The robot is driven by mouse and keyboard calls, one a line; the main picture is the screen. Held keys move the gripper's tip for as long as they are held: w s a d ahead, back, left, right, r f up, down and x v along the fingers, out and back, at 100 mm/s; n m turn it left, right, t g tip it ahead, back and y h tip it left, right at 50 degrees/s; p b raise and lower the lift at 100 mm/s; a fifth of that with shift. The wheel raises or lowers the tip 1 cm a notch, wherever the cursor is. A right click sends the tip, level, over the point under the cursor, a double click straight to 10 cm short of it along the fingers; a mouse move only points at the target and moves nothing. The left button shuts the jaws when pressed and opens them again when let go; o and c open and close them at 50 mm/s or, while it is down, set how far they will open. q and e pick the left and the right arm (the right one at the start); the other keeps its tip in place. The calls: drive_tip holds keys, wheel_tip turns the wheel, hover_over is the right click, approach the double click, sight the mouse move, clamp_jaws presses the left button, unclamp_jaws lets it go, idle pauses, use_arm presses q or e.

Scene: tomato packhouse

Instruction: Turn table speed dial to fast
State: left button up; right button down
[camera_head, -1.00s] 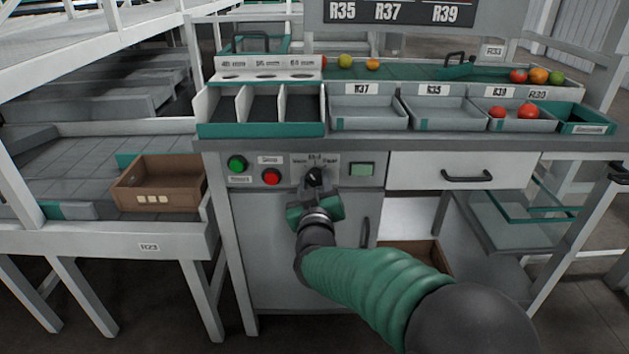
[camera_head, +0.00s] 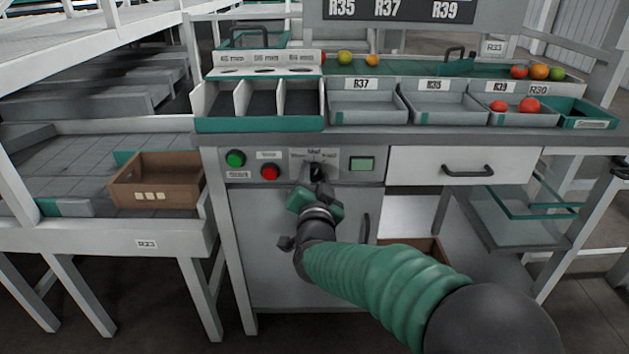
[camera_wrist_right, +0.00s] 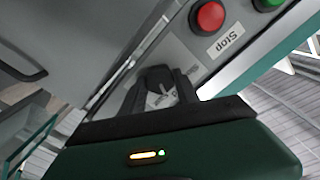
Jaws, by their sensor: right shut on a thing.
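The speed dial (camera_head: 316,170) is a dark knob on a light label plate on the front panel of the sorting table. My right gripper (camera_head: 316,182) comes up from below and its fingers are shut on the dial. In the right wrist view the dark dial (camera_wrist_right: 156,78) sits between the two fingers of the right gripper (camera_wrist_right: 160,92), and the picture is strongly tilted. The fingers cover part of the dial and its label, so I cannot read which setting it points to. My left gripper is not in view.
A green button (camera_head: 235,158), a red stop button (camera_head: 270,172) and a small green display (camera_head: 362,164) flank the dial. A drawer (camera_head: 462,168) with a dark handle is to the right. Grey trays (camera_head: 365,110) stand above. A brown crate (camera_head: 157,182) sits on the left conveyor.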

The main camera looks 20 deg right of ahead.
drive_tip(key=m+b, duration=0.1)
drive_tip(key=m, duration=0.1)
drive_tip(key=f+m+b, duration=0.1)
drive_tip(key=m, duration=0.2)
drive_tip(key=shift+a, duration=0.15)
idle(0.3)
drive_tip(key=c, duration=0.9)
unclamp_jaws()
drive_tip(key=shift+r, duration=0.35)
drive_tip(key=shift+s, duration=0.4)
drive_tip(key=p+v, duration=0.5)
drive_tip(key=v, duration=1.1)
drive_tip(key=shift+p, duration=0.3)
